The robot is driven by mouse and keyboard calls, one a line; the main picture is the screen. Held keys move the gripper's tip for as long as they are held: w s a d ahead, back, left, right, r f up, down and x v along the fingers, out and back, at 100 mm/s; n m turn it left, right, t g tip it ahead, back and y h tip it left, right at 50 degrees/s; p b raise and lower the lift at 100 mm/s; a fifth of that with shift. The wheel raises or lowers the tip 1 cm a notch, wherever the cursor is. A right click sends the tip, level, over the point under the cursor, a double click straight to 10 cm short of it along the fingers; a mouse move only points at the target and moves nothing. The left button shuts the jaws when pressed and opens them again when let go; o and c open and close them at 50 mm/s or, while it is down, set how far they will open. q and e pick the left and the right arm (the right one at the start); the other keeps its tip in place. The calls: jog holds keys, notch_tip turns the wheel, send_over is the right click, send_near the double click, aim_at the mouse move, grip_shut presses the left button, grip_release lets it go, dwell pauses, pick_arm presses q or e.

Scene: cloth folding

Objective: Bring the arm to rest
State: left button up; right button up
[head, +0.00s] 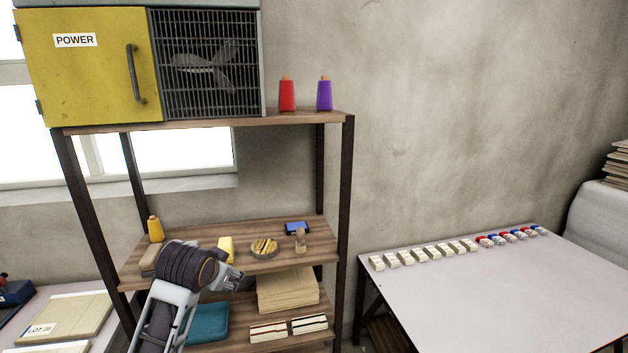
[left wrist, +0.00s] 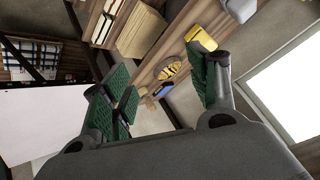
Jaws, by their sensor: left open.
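My left arm (head: 186,268) rises from the bottom of the head view in front of a wooden shelf rack. Its gripper (head: 232,280) shows at the arm's end, pointing right, in front of the shelves. In the left wrist view the gripper (left wrist: 163,88) has its green-padded fingers spread apart, with nothing between them. No contact with the shelf can be seen. My right gripper is in neither view.
The rack's middle shelf (head: 195,262) bears a round dish (head: 264,249) and a yellow spool (head: 155,229). A teal item (head: 208,323) lies on a lower shelf. A yellow power box (head: 88,72) stands on top. A white table (head: 470,300) stands right.

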pick_arm(q)
jog(key=s+f+n+g, duration=0.3)
jog(key=s+f+g, duration=0.3)
jog(key=s+f, duration=2)
jog(key=s+f+g+b, duration=0.1)
jog(key=s+f, duration=0.1)
jog(key=f, duration=1.4)
jog(key=s+f, duration=0.2)
jog(key=f, duration=1.4)
jog(key=s+a+f, duration=0.1)
jog(key=s+f, duration=0.9)
jog(key=s, duration=0.1)
jog(key=s+a+f+g+b, duration=0.1)
jog(key=s+a+f, duration=0.1)
jog(key=s+f, duration=0.9)
jog(key=shift+s+a+h, duration=0.3)
jog(key=shift+s, duration=0.1)
